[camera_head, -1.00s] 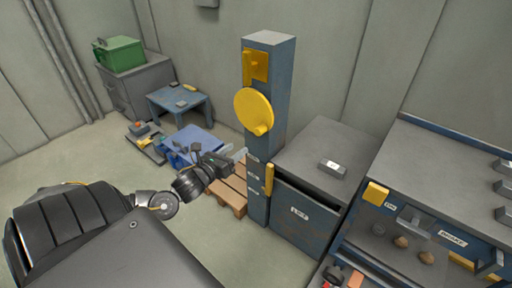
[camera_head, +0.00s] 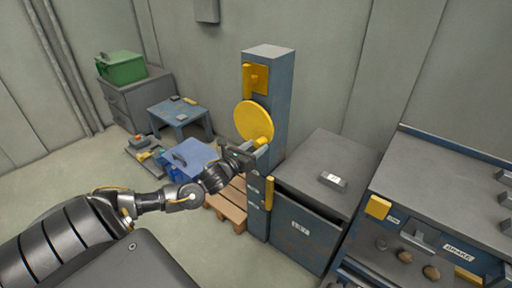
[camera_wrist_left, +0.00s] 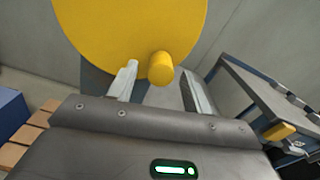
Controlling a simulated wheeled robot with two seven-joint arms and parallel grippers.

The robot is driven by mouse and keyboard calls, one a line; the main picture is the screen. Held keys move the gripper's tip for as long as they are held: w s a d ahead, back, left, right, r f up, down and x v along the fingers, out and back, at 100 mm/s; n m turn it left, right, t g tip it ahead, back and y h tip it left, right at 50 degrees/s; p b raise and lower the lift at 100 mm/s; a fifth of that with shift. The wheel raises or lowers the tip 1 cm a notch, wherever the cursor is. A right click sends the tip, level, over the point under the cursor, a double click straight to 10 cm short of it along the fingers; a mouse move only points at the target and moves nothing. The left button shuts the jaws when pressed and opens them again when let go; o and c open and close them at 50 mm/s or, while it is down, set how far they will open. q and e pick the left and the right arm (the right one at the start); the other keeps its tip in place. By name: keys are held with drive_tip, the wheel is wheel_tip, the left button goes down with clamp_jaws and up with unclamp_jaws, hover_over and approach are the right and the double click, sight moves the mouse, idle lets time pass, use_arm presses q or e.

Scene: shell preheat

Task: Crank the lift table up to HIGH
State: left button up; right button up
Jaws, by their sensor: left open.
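The yellow crank disc (camera_head: 252,120) is mounted on the blue column (camera_head: 271,75), with a short yellow knob (camera_head: 261,141) low on its face. In the left wrist view the disc (camera_wrist_left: 130,25) fills the top and the knob (camera_wrist_left: 161,68) sticks out toward me. My left gripper (camera_head: 254,148) is just below and beside the knob. Its fingers (camera_wrist_left: 163,85) are open, one on each side of the knob; I cannot tell whether either touches it. A yellow pointer (camera_head: 269,192) sits low on the column beside small labels. My right gripper does not show.
A grey-topped cabinet (camera_head: 327,165) stands right of the column, and a bench with a labelled panel (camera_head: 440,195) is farther right. A wooden pallet (camera_head: 228,205), a blue bin (camera_head: 188,158) and a small blue table (camera_head: 178,112) are to the left. A green crate (camera_head: 121,67) sits behind.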

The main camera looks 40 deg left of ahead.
use_arm(q)
drive_tip(key=shift+w, duration=0.5)
clamp_jaws()
